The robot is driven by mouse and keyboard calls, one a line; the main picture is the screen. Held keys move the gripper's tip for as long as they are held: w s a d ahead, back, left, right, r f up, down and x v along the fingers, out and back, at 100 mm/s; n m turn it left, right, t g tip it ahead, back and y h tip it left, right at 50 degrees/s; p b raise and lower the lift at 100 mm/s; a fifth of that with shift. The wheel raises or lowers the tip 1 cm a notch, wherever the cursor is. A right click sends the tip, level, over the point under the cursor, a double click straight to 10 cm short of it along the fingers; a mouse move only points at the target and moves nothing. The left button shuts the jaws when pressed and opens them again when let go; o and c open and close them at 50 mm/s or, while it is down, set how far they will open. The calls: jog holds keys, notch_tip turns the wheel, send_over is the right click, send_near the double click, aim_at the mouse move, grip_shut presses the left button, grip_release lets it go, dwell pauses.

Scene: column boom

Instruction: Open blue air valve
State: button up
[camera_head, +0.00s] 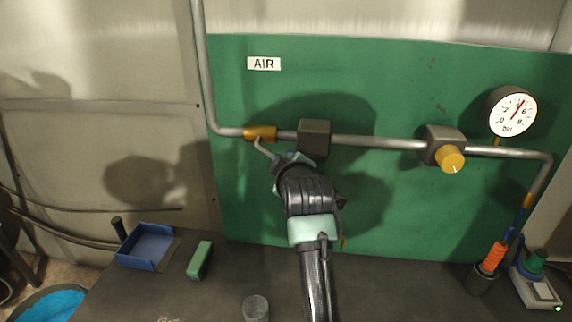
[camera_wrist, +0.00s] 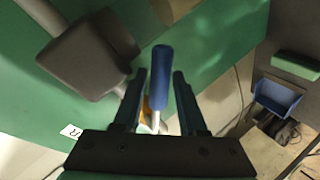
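The brass valve body (camera_head: 260,134) sits on the grey pipe below the AIR label in the head view. Its bent metal lever (camera_head: 262,147) runs down and right towards my gripper (camera_head: 284,160). In the wrist view the blue valve handle (camera_wrist: 162,58) lies between the two fingers of my gripper (camera_wrist: 160,76), pointing away from the palm. My gripper is open, with a gap visible on each side of the handle. In the head view my gripper and arm hide most of the handle. A bit of the brass body (camera_wrist: 147,110) shows behind the fingers.
A dark box (camera_head: 314,137) on the pipe stands close to my gripper, and it is large in the wrist view (camera_wrist: 88,55). A regulator with a yellow knob (camera_head: 450,159) and a gauge (camera_head: 511,111) are at right. A blue tray (camera_head: 148,246) and green block (camera_head: 200,259) lie below.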

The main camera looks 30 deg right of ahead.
jog(key=shift+o, duration=0.8)
jog(key=shift+r, duration=0.1)
